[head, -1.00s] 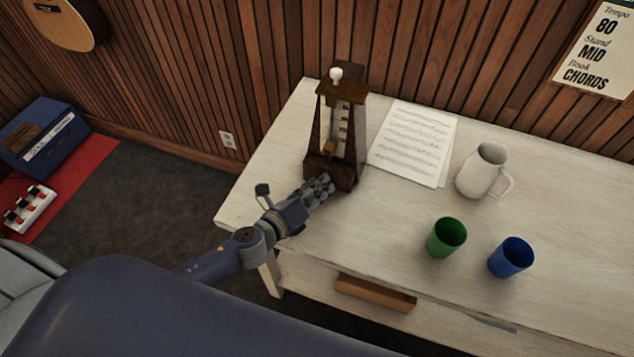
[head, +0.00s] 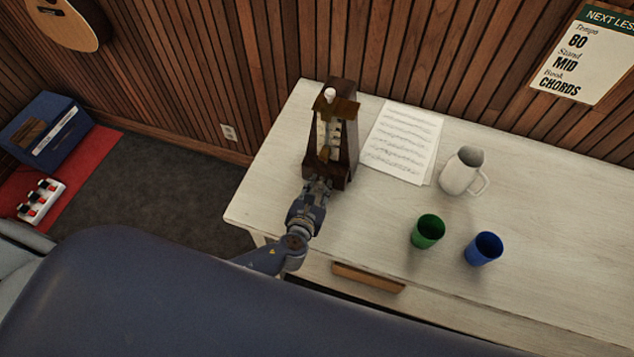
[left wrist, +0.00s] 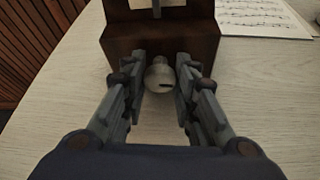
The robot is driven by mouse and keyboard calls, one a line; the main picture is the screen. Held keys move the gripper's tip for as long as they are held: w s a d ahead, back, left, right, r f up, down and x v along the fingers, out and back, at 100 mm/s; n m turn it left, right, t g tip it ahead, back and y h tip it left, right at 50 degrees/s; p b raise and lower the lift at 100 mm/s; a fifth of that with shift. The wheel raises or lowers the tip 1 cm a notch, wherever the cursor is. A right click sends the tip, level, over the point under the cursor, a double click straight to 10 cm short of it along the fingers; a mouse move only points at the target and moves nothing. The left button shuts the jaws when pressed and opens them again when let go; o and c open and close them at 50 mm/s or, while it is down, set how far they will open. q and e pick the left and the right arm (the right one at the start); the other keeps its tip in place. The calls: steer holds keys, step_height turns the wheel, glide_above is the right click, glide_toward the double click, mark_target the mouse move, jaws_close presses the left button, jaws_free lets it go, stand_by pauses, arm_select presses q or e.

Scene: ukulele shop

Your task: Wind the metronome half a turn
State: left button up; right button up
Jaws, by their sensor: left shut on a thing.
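The dark wooden metronome (head: 346,155) stands upright on the pale table (head: 400,225), with its pendulum and scale facing me. In the left wrist view its dark base (left wrist: 200,42) is straight ahead. A round, pale winding knob (left wrist: 160,78) with a dark slot sticks out from the base's front. My left gripper (head: 318,186) is at the low front of the metronome. In the left wrist view its fingers (left wrist: 161,82) are on both sides of the knob, shut on it. In the head view the gripper hides the knob. My right gripper is not in view.
Sheet music (head: 402,143) lies right of the metronome. A white pitcher (head: 459,174), a green cup (head: 428,232) and a blue cup (head: 484,249) stand farther right. The slatted wall (head: 230,60) is close behind the table.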

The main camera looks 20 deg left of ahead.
arm_select(q)
steer(key=m+y, duration=0.1)
steer(key=m+p, duration=0.1)
steer(key=shift+w+d+m+y, duration=0.1)
steer(key=shift+d+m+y, duration=0.1)
steer(key=shift+m+y, duration=0.15)
steer(key=shift+d+f+m+t+y, duration=0.15)
steer(key=shift+m+t+y, duration=0.25)
steer(key=shift+m+y, duration=0.6)
steer(key=m, duration=0.1)
steer(key=m+y+b, duration=0.1)
steer(key=m+t, duration=0.1)
steer(key=m, duration=0.1)
steer(key=shift+d+f+b, duration=0.1)
steer(key=shift+f+b, duration=0.15)
steer(key=shift+b, duration=0.1)
steer(key=shift+f+m+t+y+b, duration=0.1)
steer(key=shift+m+t+y+b, duration=0.5)
steer(key=shift+m, duration=1.05)
steer(key=shift+b, duration=0.3)
steer(key=o, duration=0.8)
steer(key=shift+c, duration=0.2)
steer(key=v, duration=1.2)
steer(key=shift+f, duration=0.2)
